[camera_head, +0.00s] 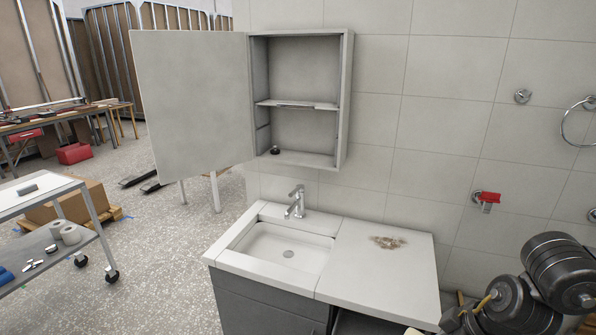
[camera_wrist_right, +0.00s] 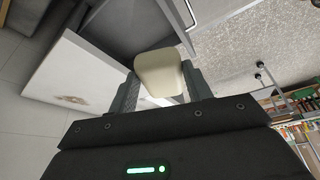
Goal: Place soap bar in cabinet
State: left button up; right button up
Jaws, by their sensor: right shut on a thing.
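A cream soap bar (camera_wrist_right: 158,74) is held between the two fingers of my right gripper (camera_wrist_right: 162,88) in the right wrist view. In the head view a small cream edge (camera_head: 412,331) at the bottom looks like part of the same bar; the gripper itself is mostly cut off there. The grey wall cabinet (camera_head: 347,100) hangs above the sink, with its door (camera_head: 195,100) swung open to the left. A shelf (camera_head: 298,104) divides it. A small dark round item (camera_head: 275,150) stands on its floor at the left. My left gripper is out of view.
Below the cabinet is a vanity with a sink (camera_head: 287,245), a faucet (camera_head: 295,202) and a white counter (camera_head: 350,270) bearing a brown stain (camera_head: 388,242). A dark opening shows under the counter. A towel ring (camera_head: 568,125) and red-handled valve (camera_head: 487,198) project from the right wall.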

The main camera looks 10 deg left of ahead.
aim_at(297, 160)
jog(key=k, duration=0.65)
jog(key=u, duration=0.85)
jog(key=i, duration=0.8)
jog(key=u, duration=0.9)
jog(key=i, duration=1)
jog(key=z, duration=0.7)
jog(key=i, duration=1.05)
jog(key=z, duration=0.95)
